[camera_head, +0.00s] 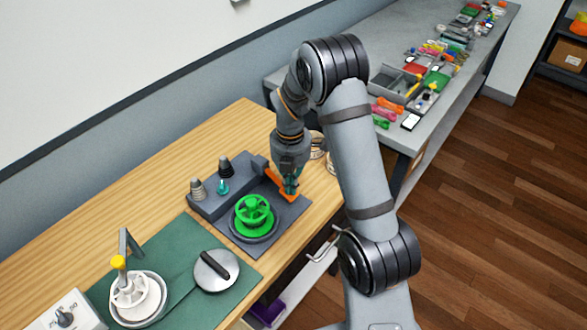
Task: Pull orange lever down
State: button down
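The orange lever (274,178) is mounted at the right end of a dark grey panel (236,187) on the wooden table. It slants from upper left to lower right in the picture. My gripper (290,188) reaches down from above at the lever's lower right part, and its dark teal fingers overlap the lever there. The fingers hide part of the lever. The view is too small to tell whether they grip it, touch it or are spread around it.
A green valve wheel (253,212) stands just left of my gripper on the dark base. Several knobs, including a teal one (222,187), stand on the panel. A green mat (160,262) holds a white wheel fixture and a round dial (216,269). Bare wood (90,252) lies at left.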

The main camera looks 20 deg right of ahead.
jog(key=s+d+r+p, duration=0.1)
jog(key=s+r, duration=0.1)
jog(key=r, duration=0.4)
jog(key=s+d+r, duration=0.2)
jog(key=s+r, duration=0.1)
jog(key=r, duration=0.3)
jog(key=shift+d+r+p, duration=0.25)
jog(key=shift+r+p, duration=0.05)
jog(key=shift+p, duration=0.1)
jog(key=shift+f, duration=0.1)
jog(key=w+a+f+p, duration=0.3)
jog(key=w+a, duration=0.1)
jog(key=w, duration=0.2)
notch_tip(320, 180, up, 9)
jog(key=shift+s+b, duration=0.15)
jog(key=shift+b, duration=0.3)
